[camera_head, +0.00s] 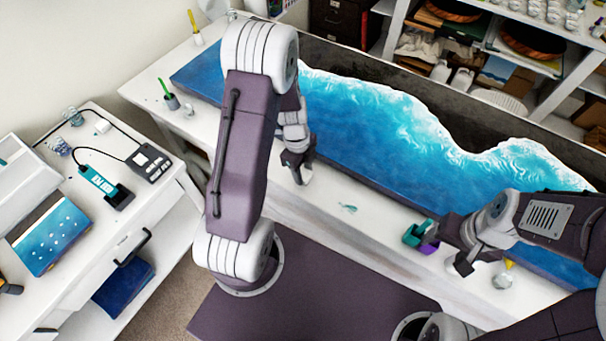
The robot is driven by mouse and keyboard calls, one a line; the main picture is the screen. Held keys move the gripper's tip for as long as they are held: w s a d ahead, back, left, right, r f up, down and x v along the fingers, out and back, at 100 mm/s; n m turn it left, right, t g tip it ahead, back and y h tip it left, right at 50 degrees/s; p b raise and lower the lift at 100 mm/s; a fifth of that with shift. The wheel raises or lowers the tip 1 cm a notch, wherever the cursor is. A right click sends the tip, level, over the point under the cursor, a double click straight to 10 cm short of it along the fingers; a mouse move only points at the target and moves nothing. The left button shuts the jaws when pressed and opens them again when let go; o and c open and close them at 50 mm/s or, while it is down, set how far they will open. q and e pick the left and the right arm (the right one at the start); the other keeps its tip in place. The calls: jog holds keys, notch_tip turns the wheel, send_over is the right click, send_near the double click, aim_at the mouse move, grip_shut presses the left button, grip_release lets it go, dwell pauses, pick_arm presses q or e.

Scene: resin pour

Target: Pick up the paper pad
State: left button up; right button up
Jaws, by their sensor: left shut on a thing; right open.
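My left gripper (299,168) is low over the white table's front strip, beside the front edge of the blue resin piece (385,135). It is shut on a small pale thing (306,176), mostly hidden by the fingers; I cannot tell whether this is the paper pad. My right gripper (462,254) is open near the right end of the front strip. No other thing in view is clearly a paper pad.
A teal and purple container (420,236) stands just left of my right gripper. A clear cup (502,281) is to its right. A teal scrap (348,208) lies on the strip between the grippers. A white side cart (120,225) stands at left.

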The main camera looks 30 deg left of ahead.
pick_arm(q)
notch_tip(320, 180, up, 2)
jog(key=d+r+b, duration=0.1)
jog(key=d+r, duration=0.6)
jog(key=d, duration=0.4)
jog(key=shift+s+d+b, duration=0.3)
jog(key=shift+s, duration=0.15)
